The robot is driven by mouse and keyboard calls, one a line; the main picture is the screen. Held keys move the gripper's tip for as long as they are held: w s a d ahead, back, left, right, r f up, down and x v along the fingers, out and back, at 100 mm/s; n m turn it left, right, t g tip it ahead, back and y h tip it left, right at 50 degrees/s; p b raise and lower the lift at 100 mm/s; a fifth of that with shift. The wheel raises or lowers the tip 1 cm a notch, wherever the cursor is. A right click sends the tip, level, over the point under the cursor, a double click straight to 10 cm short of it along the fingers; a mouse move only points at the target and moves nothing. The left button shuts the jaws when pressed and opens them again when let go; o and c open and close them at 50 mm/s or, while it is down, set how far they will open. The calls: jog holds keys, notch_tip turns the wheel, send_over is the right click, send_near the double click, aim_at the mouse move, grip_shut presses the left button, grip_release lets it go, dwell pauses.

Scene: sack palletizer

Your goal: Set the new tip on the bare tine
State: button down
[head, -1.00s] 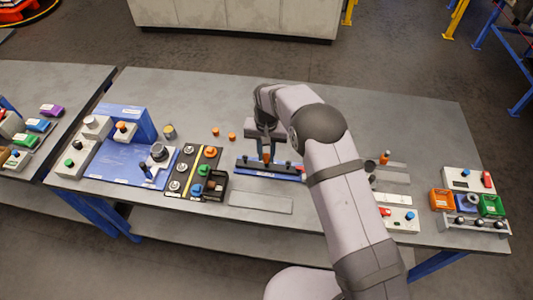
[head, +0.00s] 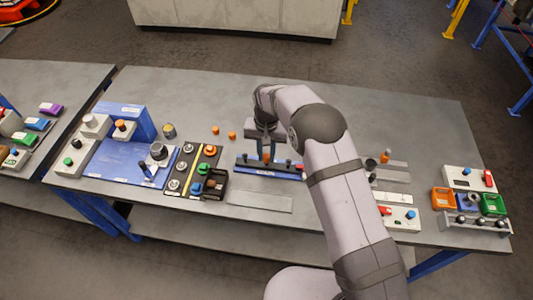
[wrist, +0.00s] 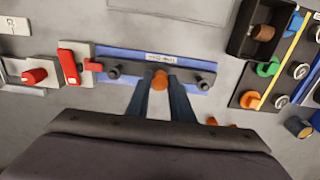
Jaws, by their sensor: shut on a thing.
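A blue bar (head: 250,168) with dark posts lies on the table. It also shows in the wrist view (wrist: 135,62), with a dark post (wrist: 113,71) toward its left end and another (wrist: 204,83) toward its right end. My gripper (head: 266,157) is over the middle of the bar, pointing down. Its fingers are shut on an orange tip (wrist: 160,80), between the two dark posts in the wrist view. The place directly under the tip is hidden, so I cannot tell whether the tip touches a tine.
Loose orange pieces (head: 215,131) lie behind the bar. A black bin (wrist: 240,40) holding a brown piece and a board with coloured knobs (head: 190,165) stand to the left. A red clamp-like part (wrist: 93,66) adjoins the bar's end. A flat grey plate (head: 260,201) lies in front.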

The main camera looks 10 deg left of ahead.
jog(key=shift+f, duration=0.15)
dwell(0.5)
jog(key=c, duration=1.5)
grip_release()
jog(key=shift+r, duration=0.2)
jog(key=shift+r+p, duration=2.45)
jog(key=shift+r, duration=1.4)
